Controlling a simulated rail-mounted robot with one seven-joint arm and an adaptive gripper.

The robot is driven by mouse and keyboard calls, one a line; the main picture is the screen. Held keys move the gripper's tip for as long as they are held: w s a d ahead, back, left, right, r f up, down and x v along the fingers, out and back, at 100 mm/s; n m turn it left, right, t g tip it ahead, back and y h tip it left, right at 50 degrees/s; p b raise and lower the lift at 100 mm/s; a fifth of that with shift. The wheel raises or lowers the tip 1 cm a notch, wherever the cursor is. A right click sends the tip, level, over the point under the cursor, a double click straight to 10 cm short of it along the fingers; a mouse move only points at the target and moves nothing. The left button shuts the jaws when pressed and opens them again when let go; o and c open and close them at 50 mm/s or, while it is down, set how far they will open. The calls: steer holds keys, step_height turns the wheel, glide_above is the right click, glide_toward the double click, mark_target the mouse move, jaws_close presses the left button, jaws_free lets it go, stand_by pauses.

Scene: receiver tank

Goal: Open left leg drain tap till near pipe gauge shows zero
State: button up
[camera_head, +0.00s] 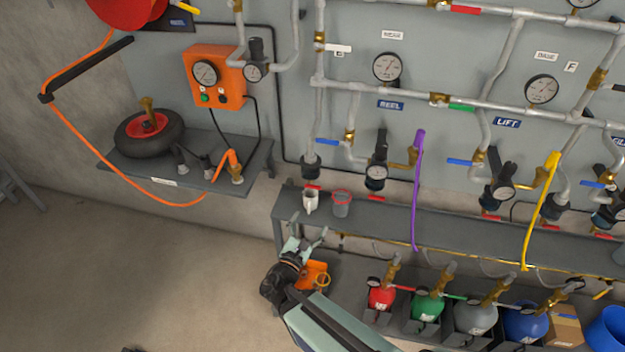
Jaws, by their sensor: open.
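The leftmost vertical pipe leg (311,166) ends in a dark fitting above the grey shelf. A small red tap handle (312,187) shows just under it, above a white cup. A round white gauge (388,67) sits on the upper pipe, below a small white label that seems to read NEAR. Its needle is too small to read. My gripper (307,241) is open and empty, its fingers pointing up. It is below the shelf's left front edge, below and apart from the red tap.
The white cup (310,202) and a red-rimmed grey cup (341,204) are at the shelf's left end (285,208). Purple (417,190) and yellow (541,210) hoses hang across the shelf. Several coloured cylinders (381,297) stand below.

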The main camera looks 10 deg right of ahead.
step_height(320, 180, down, 3)
steer(key=w+a+n+y, duration=0.2)
steer(key=a+n+y, duration=0.1)
steer(key=n, duration=0.3)
steer(key=b, duration=0.7)
glide_toward(312, 188)
steer(key=shift+t, duration=0.3)
steer(key=p+x, duration=0.1)
steer(key=x, duration=0.9)
steer(key=shift+w+d+f, duration=0.2)
steer(key=shift+w+d, duration=0.05)
steer(key=c, duration=1.2)
